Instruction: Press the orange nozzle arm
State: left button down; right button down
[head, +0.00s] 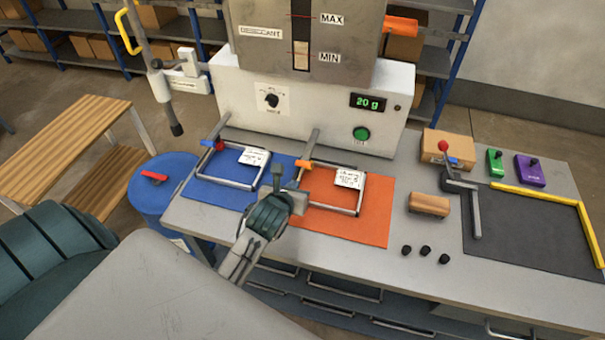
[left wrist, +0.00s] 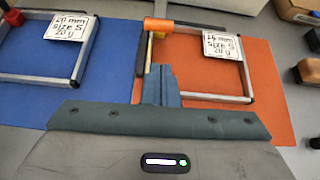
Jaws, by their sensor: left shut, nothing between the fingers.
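The orange nozzle arm (head: 304,165) sticks out from the front of the white machine above the orange mat; its orange part also shows in the left wrist view (left wrist: 175,26). My left gripper (head: 297,187) is shut and empty, just in front of and below the orange part. In the left wrist view its closed fingertips (left wrist: 161,72) point up towards the orange part, with a small gap between them in the picture. I cannot tell whether they touch anything. My right gripper is in neither view.
A metal frame with a label card (head: 349,178) stands on the orange mat (head: 376,215). A similar frame and a red-ended arm (head: 219,145) are over the blue mat (head: 205,193). A wooden-backed brush (head: 429,205) and black knobs lie to the right.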

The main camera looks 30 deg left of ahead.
pick_arm(q)
jog(key=shift+w, duration=0.1)
dwell(0.3)
jog(key=p+x, duration=0.2)
jog(key=x, duration=0.8)
jog(key=shift+r, duration=0.1)
